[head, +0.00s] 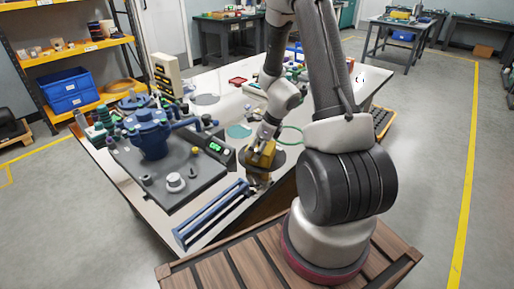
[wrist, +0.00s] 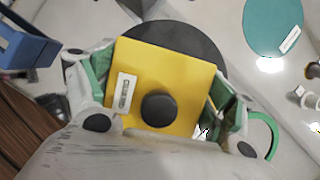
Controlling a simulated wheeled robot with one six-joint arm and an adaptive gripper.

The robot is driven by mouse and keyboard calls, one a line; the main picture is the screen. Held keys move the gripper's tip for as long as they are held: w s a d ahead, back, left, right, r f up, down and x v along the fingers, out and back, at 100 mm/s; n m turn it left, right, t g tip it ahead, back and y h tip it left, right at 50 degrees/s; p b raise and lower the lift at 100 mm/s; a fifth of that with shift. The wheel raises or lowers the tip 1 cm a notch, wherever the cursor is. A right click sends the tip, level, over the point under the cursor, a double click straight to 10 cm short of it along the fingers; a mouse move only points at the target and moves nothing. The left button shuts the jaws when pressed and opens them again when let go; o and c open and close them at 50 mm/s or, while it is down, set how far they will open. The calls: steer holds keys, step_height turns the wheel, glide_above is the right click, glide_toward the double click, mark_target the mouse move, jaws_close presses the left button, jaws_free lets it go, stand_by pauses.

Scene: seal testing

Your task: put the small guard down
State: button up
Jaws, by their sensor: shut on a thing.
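The small guard is a yellow box-like piece with a black round knob and a white label. It shows in the wrist view (wrist: 140,75) between the fingers of my gripper (wrist: 160,100). In the head view the small guard (head: 262,155) is at the front edge of the white table, and my gripper (head: 264,146) is on it from above. My gripper is shut on the guard. A dark grey round disc (wrist: 195,40) lies beneath and behind the guard. I cannot tell whether the guard touches it.
A blue test rig (head: 152,135) on a dark base plate stands left of the guard, with a green-lit display (head: 215,147) close by. A blue rail frame (head: 212,214) lies along the front edge. A teal disc (head: 239,131) lies behind the guard.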

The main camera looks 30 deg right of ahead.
steer(key=o, duration=1.1)
steer(key=shift+f, duration=0.1)
steer(key=shift+c, duration=0.2)
steer(key=v, duration=1.2)
step_height(320, 180, up, 8)
steer(key=n, duration=0.6)
glide_above(269, 147)
steer(key=s+a, duration=0.3)
steer(key=s+a+r+n+h, duration=0.1)
steer(key=s+r+n, duration=0.6)
steer(key=s+n, duration=0.2)
steer(key=s+a+r+n+t+h, duration=0.1)
steer(key=s+r+n+h, duration=0.1)
steer(key=s+r+n, duration=0.4)
steer(key=s+n, duration=0.3)
steer(key=n, duration=0.3)
steer(key=shift+r+n, duration=0.3)
steer(key=shift+r, duration=0.1)
